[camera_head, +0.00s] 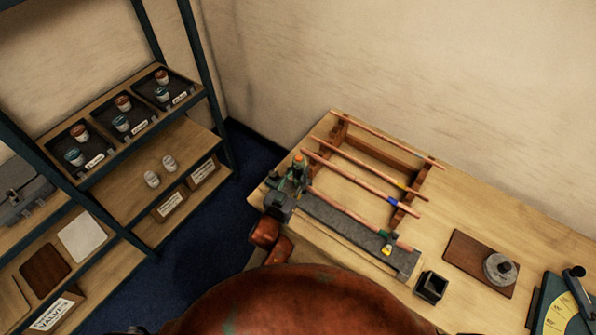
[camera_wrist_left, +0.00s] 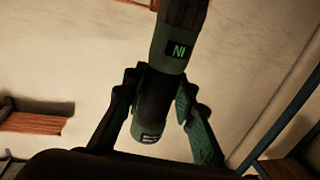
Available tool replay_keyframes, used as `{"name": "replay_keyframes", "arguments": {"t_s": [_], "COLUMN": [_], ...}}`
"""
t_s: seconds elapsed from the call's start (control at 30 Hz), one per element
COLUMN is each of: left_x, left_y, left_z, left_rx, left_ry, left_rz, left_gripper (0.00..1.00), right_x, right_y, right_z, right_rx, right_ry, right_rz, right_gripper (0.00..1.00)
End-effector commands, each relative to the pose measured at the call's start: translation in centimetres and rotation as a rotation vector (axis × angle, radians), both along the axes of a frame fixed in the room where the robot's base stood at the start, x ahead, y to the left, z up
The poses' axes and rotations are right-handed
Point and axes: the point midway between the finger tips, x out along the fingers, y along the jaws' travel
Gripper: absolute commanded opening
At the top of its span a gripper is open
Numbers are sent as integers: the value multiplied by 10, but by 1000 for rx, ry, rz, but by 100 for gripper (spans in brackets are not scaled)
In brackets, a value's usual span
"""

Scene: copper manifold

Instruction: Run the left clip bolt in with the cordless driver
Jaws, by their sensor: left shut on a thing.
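My left gripper (camera_wrist_left: 158,100) is shut around the dark middle of the cordless driver (camera_wrist_left: 170,48) in the left wrist view. The driver is green and black, and its small display shows green letters that appear upside down. In the head view the green driver (camera_head: 298,166) is at the left end of the bench, above the grey strip. Dark gripper parts are around and below it. The driver's tip, the left clip and its bolt cannot be made out, so I cannot tell whether they touch. My right gripper is not in view.
A wooden rack (camera_head: 405,200) holds several copper tubes. A grey strip (camera_head: 345,228) runs along the bench front. A small black box (camera_head: 431,286) and a brown board (camera_head: 462,262) stand to the right. A shelf unit (camera_head: 205,133) with black trays is at the left.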

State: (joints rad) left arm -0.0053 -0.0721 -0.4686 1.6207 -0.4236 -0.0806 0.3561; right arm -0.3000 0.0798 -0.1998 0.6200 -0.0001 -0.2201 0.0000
Motion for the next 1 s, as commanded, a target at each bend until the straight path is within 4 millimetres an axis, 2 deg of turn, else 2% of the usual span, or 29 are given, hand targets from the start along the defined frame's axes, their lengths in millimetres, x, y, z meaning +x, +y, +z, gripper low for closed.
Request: {"name": "replay_keyframes", "arguments": {"t_s": [0.23,1.0], "left_x": [0,0], "left_y": [0,-1], "left_z": [8,64], "left_rx": [-1,-3], "left_ry": [-4,-5], "left_rz": [-1,-1], "left_gripper": [0,0], "right_x": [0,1], "right_y": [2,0], "right_z": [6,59], "right_rx": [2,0], "right_ry": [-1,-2], "right_rz": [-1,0], "right_gripper": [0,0]}}
